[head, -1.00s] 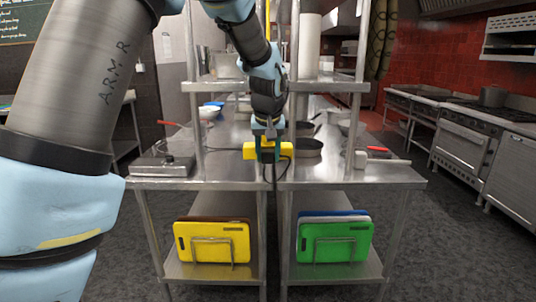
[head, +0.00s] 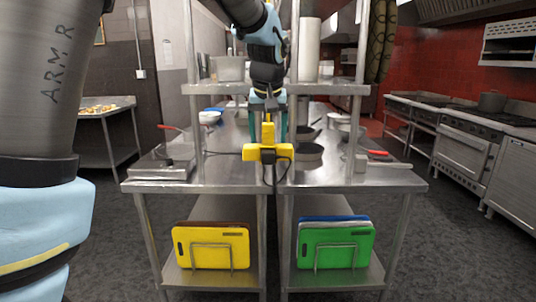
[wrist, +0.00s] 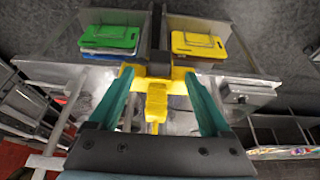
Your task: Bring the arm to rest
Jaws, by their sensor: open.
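My gripper (head: 268,126) is in front of the steel rack, just above the worktop's front part in the head view. Its two teal fingers point down and stand apart. A yellow T-shaped fixture (head: 267,152) with a dark cord hanging from it shows at and below the fingertips. In the wrist view the fixture (wrist: 156,98) shows between the open fingers (wrist: 157,80), its crossbar level with the tips. I cannot tell whether the fingers touch it. My upper arm fills the left of the head view.
The steel worktop (head: 225,172) holds a small scale-like device (head: 162,168), pans (head: 308,153) and a white bowl (head: 209,117). Rack posts and a shelf (head: 330,88) stand close around my arm. Yellow (head: 211,247) and green (head: 335,246) boards sit below. Stoves line the right wall.

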